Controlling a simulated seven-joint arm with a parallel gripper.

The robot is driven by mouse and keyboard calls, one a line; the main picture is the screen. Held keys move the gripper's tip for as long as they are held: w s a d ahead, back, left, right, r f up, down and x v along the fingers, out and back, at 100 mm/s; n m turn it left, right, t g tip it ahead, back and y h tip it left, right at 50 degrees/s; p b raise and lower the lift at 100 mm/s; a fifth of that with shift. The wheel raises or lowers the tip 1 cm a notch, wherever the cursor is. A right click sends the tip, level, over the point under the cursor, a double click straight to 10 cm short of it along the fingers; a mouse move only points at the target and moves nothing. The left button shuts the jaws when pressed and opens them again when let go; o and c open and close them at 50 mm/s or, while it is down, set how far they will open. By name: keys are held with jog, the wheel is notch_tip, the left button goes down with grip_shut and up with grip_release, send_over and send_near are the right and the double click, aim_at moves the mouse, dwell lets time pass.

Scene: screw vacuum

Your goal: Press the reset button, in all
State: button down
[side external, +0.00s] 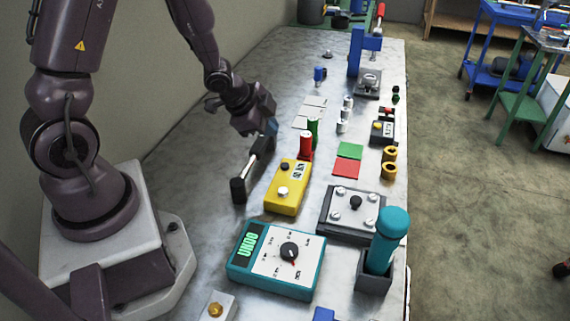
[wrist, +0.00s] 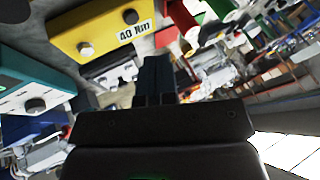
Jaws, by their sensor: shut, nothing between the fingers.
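My gripper (side external: 271,127) hangs over the left part of the bench, at the upper end of a black-and-silver hand tool. Its fingers (wrist: 155,78) are together and empty in the wrist view. I cannot tell which part is the reset button. A yellow box (side external: 281,202) has a dark knob and a pale knob (side external: 283,191) on top; in the wrist view the yellow box (wrist: 95,36) carries a "40 Nm" label. A small grey box with an amber button (side external: 215,310) is at the bottom edge, far from my gripper.
The hand tool (side external: 239,189) lies left of the yellow box. Red (side external: 306,146) and green (side external: 313,128) cylinders stand near my gripper. A teal meter (side external: 246,277), a bolted plate (side external: 338,221) and a teal-handled tool (side external: 388,235) are nearer the camera. The bench's left strip is mostly clear.

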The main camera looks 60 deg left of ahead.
aim_at(285, 166)
jog(key=w+d+r+m+t, duration=0.1)
jog(key=w+d+r+m+t+h, duration=0.1)
jog(key=shift+w+d+r+m+h, duration=0.1)
jog(key=shift+w+r+m+h, duration=0.05)
jog(key=shift+w+m+h, duration=0.2)
jog(key=shift+f, duration=4.45)
jog(key=shift+f, duration=0.15)
jog(key=shift+f, duration=0.25)
